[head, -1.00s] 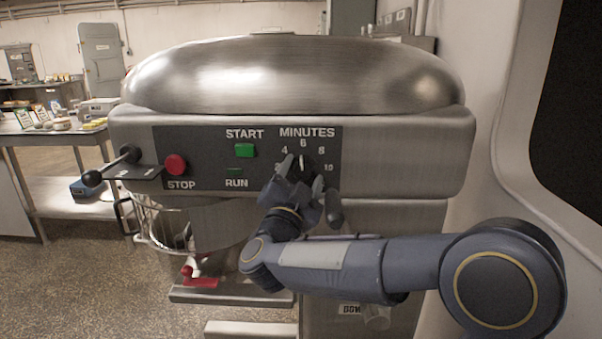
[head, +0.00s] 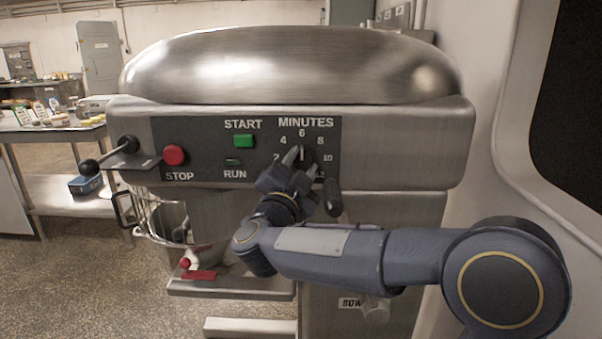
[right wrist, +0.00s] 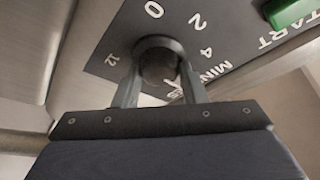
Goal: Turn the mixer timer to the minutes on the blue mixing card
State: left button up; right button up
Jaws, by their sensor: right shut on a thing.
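The mixer timer is a dark round knob (head: 304,155) under the word MINUTES on the mixer's black panel (head: 210,132). Its white pointer line stands upright, toward the 6. My right gripper (head: 301,160) is shut on the knob, one finger on each side. In the right wrist view the knob (right wrist: 160,66) sits between the two fingers (right wrist: 160,88), and the dial's 0, 2, 4 and 12 show. The hand covers part of the dial's lower side in the head view. I cannot make out a blue mixing card. My left gripper is out of view.
The panel also holds a green START button (head: 243,141), a red STOP button (head: 174,155) and a RUN lamp (head: 233,162). A black-knobbed lever (head: 110,160) juts out at left. A side table (head: 60,128) with small cards and goods stands farther left.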

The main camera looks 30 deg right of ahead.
jog(key=shift+d+r, duration=0.1)
jog(key=shift+r, duration=0.05)
jog(key=o, duration=0.8)
jog(key=shift+o, duration=0.9)
jog(key=shift+w+d, duration=0.1)
jog(key=shift+w, duration=0.1)
jog(key=shift+s, duration=0.1)
jog(key=v, duration=0.8)
jog(key=shift+b, duration=0.35)
